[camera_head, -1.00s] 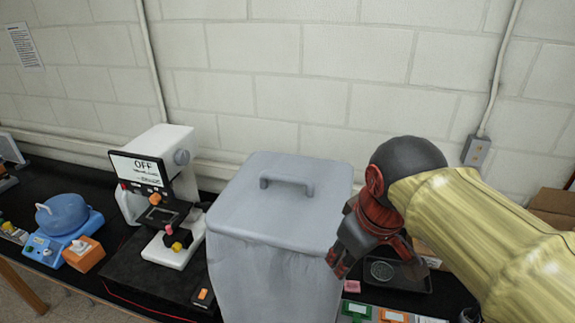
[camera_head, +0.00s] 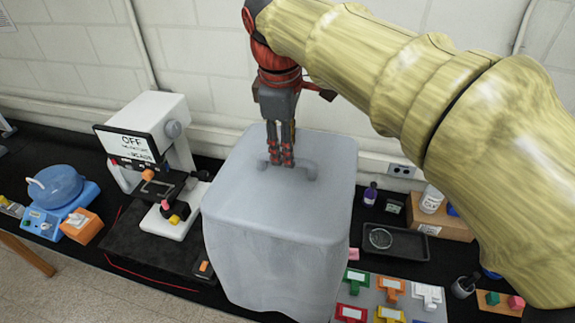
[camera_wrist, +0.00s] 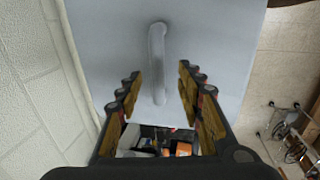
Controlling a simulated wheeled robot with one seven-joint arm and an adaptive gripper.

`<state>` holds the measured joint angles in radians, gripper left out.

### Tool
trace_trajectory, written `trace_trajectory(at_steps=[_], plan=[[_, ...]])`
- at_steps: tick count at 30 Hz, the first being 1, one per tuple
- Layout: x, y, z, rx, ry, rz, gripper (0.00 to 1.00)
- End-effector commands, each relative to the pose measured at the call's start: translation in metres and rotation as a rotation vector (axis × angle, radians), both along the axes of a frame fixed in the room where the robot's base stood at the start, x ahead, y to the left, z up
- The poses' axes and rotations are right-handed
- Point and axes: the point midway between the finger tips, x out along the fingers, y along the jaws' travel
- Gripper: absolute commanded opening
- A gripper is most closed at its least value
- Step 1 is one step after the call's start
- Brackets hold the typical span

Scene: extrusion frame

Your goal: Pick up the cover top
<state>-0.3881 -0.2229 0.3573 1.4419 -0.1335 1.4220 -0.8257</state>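The cover top (camera_head: 235,185) is a pale grey-blue cover with a raised bar handle (camera_head: 312,171), over a large box shape in the middle of the head view. In the wrist view the cover (camera_wrist: 100,25) fills the upper middle, with its handle (camera_wrist: 157,50) running lengthwise. My gripper (camera_head: 281,157) points down over the handle and hides its middle part. In the wrist view my gripper (camera_wrist: 160,80) is open, with one finger on each side of the handle. I cannot tell whether the fingers touch it.
A blue device (camera_head: 62,190) is farther left. A black tray (camera_head: 392,243), coloured pieces (camera_head: 391,289) and a cardboard box (camera_head: 436,222) lie right. The wall is behind.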

Motion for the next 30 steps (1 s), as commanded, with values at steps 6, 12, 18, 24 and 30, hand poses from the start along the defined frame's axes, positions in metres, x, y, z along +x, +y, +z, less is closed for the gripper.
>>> trace_trajectory(at_steps=[6, 12, 18, 24, 30], plan=[[0.005, -0.002, -0.022, 0.000, 0.001, -0.003, 0.37], [0.013, -0.004, -0.049, 0.000, 0.001, -0.004, 0.37], [0.015, -0.005, -0.059, 0.001, -0.002, -0.004, 0.37], [0.015, -0.005, -0.059, 0.001, -0.002, -0.004, 0.35], [0.015, -0.005, -0.059, 0.001, -0.002, -0.004, 0.24]])
